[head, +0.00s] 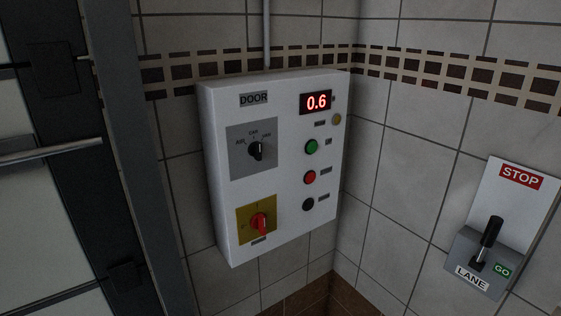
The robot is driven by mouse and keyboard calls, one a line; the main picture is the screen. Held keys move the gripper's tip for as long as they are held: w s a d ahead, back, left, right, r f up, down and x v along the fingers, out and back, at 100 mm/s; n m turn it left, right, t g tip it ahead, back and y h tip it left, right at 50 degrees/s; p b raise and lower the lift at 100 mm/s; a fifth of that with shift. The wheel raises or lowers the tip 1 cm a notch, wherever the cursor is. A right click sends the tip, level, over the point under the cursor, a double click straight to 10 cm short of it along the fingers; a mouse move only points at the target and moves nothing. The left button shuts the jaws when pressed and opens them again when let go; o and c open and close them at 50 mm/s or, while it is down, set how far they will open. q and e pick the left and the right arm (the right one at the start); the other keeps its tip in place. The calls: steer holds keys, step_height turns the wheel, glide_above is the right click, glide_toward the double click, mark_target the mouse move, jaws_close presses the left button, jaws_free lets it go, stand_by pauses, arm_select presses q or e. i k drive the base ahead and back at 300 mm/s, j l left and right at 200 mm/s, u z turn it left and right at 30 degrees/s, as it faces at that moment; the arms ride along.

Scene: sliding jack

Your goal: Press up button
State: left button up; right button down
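A white control box (288,205) labelled DOOR hangs on the tiled wall in the middle of the head view. Its right side has a column of buttons: a green button (311,147) at the top, a red button (309,177) below it and a black button (308,205) at the bottom. The small labels beside them are too small to read surely; the one by the green button is short. A display (316,102) above reads 0.6 in red. Neither of my grippers is in view.
The box also carries a black selector knob (256,150), a red rotary switch (260,223) on a yellow plate and a small yellowish lamp (337,119). A STOP/GO lever box (474,262) is at the right. A dark-framed door (60,160) with a bar is at the left.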

mark_target(311, 146)
steer(key=i+l+u, duration=0.1)
steer(key=i, duration=0.8)
